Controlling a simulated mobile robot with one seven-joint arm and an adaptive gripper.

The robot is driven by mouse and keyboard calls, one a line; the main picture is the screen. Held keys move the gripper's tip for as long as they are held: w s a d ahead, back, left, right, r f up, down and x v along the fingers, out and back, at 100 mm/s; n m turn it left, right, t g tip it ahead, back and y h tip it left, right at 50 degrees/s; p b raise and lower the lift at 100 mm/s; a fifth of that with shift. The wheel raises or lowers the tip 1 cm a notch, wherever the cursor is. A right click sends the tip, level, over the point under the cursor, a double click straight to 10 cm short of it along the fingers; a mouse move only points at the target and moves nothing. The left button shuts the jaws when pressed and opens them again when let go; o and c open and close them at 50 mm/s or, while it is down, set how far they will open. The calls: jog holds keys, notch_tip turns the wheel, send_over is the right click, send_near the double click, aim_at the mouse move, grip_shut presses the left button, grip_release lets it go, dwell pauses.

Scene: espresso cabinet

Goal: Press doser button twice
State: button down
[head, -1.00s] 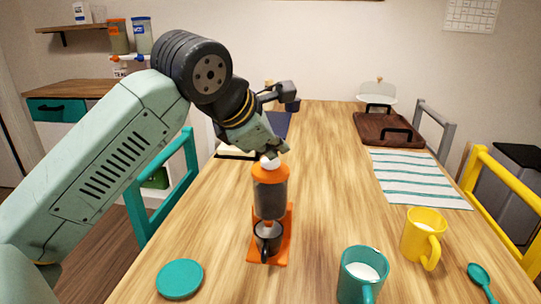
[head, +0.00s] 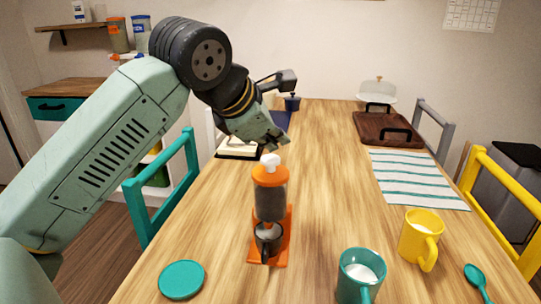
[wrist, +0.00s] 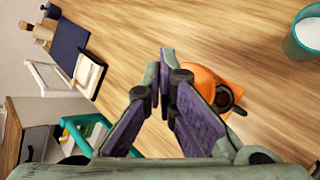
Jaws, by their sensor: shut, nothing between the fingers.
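The orange doser (head: 270,190) stands on the wooden table, with a dark clear body and an orange base. Its white top button (head: 270,160) is in plain view and sticks up from the orange lid. A grey cup-like part with a dark handle (head: 267,240) sits under the body. My gripper (head: 277,143) is shut and empty, just above the button, with a small gap seeming to part them. In the wrist view the shut fingers (wrist: 166,62) are beside the orange lid (wrist: 203,82) and cover part of it; the button is hidden there.
A teal mug (head: 360,275) and a yellow mug (head: 419,238) stand to the right of the doser. A teal disc (head: 181,280) lies at front left. A striped cloth (head: 415,180) and a dark tray (head: 372,130) lie farther back right. The table's middle is clear.

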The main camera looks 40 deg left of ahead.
aim_at(274, 160)
jog(key=shift+r, duration=0.1)
jog(key=shift+r+p, duration=1.7)
jog(key=shift+r, duration=0.8)
